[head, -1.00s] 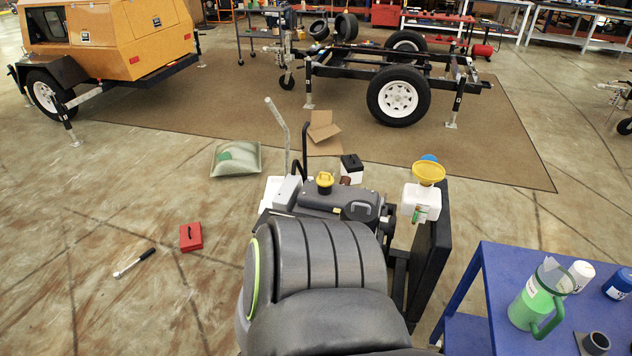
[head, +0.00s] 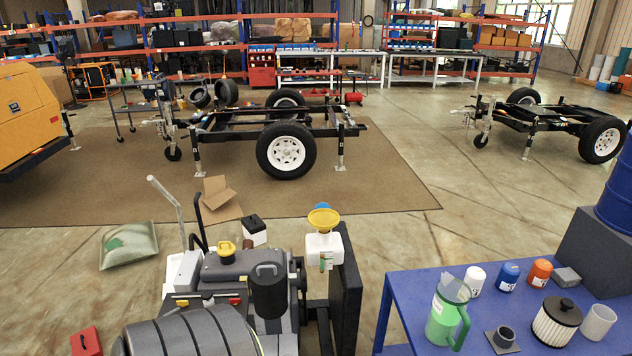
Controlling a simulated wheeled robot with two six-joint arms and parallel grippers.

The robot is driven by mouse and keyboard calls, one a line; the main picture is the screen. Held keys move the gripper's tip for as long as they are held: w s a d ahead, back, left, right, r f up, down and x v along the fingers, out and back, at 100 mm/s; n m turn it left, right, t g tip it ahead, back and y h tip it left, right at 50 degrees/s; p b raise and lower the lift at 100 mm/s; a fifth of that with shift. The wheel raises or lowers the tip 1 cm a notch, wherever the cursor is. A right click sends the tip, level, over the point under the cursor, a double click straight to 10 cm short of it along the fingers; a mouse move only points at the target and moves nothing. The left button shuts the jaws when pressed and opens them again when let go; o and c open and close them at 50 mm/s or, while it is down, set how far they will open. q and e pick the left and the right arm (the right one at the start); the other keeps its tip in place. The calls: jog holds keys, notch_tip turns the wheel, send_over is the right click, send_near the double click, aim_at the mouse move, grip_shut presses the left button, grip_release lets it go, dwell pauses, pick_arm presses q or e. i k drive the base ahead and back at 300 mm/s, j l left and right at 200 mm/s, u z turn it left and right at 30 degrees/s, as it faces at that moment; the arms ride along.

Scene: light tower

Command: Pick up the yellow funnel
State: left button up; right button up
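The yellow funnel (head: 324,219) stands upright at the top of a white tank (head: 324,250), at the right side of the grey and black engine unit (head: 240,266). Its wide mouth faces up. A blue round thing shows just behind its rim. Neither of my grippers shows in the head view, and nothing is seen touching the funnel.
A blue table (head: 404,313) at right holds a green jug (head: 447,318), several small bottles, a filter (head: 557,321) and a dark drum stand. A black panel (head: 346,279) rises close right of the tank.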

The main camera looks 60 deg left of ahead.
aim_at(323, 220)
jog(key=u, duration=1.85)
